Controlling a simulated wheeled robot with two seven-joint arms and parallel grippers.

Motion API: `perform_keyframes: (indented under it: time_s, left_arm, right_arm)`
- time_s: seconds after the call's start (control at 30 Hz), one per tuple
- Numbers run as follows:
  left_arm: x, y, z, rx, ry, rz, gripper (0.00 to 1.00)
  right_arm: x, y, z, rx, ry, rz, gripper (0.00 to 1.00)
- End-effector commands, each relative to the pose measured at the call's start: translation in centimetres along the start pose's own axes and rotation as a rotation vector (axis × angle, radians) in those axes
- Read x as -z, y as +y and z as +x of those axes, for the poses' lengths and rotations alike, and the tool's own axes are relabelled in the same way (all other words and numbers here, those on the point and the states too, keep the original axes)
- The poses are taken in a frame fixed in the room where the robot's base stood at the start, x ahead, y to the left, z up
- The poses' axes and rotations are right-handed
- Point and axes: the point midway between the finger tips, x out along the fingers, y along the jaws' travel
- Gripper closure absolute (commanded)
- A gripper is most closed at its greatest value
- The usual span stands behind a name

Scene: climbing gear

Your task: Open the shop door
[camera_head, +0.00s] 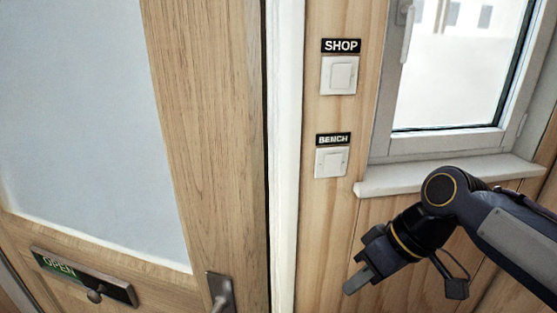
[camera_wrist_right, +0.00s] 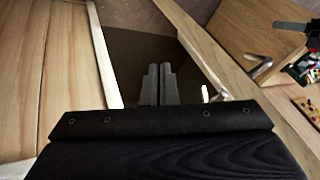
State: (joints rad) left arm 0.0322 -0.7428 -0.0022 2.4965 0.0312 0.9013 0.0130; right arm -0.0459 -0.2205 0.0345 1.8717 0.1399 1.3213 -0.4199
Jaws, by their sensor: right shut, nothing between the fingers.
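The shop door (camera_head: 205,120) is pale wood with a large frosted pane and fills the left of the head view. Its lever handle (camera_head: 221,293) is at the bottom, partly cut off. The door stands at an angle to the wall; in the wrist view a dark gap lies between the white frame (camera_wrist_right: 104,60) and the slanting wooden door edge (camera_wrist_right: 205,50), so it appears ajar. A metal handle (camera_wrist_right: 222,92) shows there beside the fingers. My right gripper (camera_head: 357,282) is shut and empty, right of the door handle and apart from it. My left gripper is not seen.
A SHOP switch (camera_head: 340,75) and a BENCH switch (camera_head: 331,161) are on the wooden wall. A window sill (camera_head: 450,174) juts out above my right arm. An OPEN sign (camera_head: 84,277) with a knob is on the door. Small colourful items (camera_wrist_right: 308,70) show at the wrist view's right.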

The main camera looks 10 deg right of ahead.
Motion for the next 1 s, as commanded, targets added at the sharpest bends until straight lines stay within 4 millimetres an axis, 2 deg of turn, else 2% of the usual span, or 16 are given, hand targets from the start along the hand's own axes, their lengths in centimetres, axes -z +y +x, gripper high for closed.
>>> perform_keyframes:
  time_s: [0.03, 0.17, 0.2, 0.3, 0.43, 0.53, 0.67, 0.83, 1.0]
  left_arm:
    - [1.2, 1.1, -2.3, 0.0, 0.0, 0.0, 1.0]
    - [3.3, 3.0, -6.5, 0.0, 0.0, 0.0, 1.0]
    - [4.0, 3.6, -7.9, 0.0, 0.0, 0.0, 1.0]
    - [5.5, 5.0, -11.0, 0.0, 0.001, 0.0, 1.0]
    - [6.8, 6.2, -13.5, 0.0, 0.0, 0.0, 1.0]
    - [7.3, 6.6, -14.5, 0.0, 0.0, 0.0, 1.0]
    - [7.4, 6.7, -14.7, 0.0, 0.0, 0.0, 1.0]
    - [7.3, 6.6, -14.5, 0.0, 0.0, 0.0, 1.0]
    - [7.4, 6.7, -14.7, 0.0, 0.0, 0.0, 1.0]
  right_arm:
    - [2.3, -1.0, -2.6, 0.023, -0.022, -0.044, 1.0]
    - [7.9, -3.3, -7.5, 0.109, -0.089, -0.203, 1.0]
    - [9.9, -4.1, -9.1, 0.142, -0.111, -0.264, 1.0]
    - [14.1, -5.9, -12.1, 0.228, -0.159, -0.406, 1.0]
    - [17.9, -7.4, -14.4, 0.319, -0.196, -0.551, 1.0]
    - [19.5, -8.1, -15.1, 0.364, -0.21, -0.621, 1.0]
    - [20.1, -8.4, -15.1, 0.388, -0.216, -0.659, 1.0]
    - [19.4, -8.9, -13.4, 0.391, -0.219, -0.661, 1.0]
    - [18.3, -9.9, -10.3, 0.391, -0.221, -0.661, 1.0]
